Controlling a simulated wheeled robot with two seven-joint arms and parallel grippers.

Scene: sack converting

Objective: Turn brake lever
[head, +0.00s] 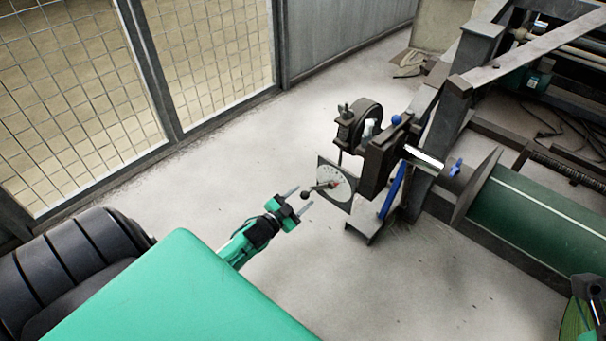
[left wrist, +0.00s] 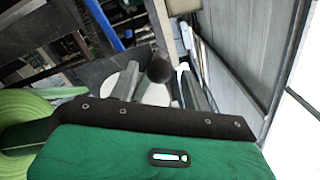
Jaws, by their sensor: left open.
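The brake lever (head: 318,187) is a short dark arm with a black ball knob (head: 304,195), set on a round pale dial plate (head: 334,185) with a red mark. My left gripper (head: 299,199) is open, its two fingers pointing toward the dial. In the head view the knob appears between the fingertips; whether they touch it I cannot tell. In the left wrist view the knob (left wrist: 159,70) shows between the fingers, near their tips, with the pale dial behind it partly hidden by the gripper body.
The dial is fixed to a dark machine frame (head: 378,165) with a blue lever (head: 391,190) beside it. A large green roller (head: 540,220) lies to the right. A mesh fence (head: 70,100) stands at the left. The concrete floor around the gripper is clear.

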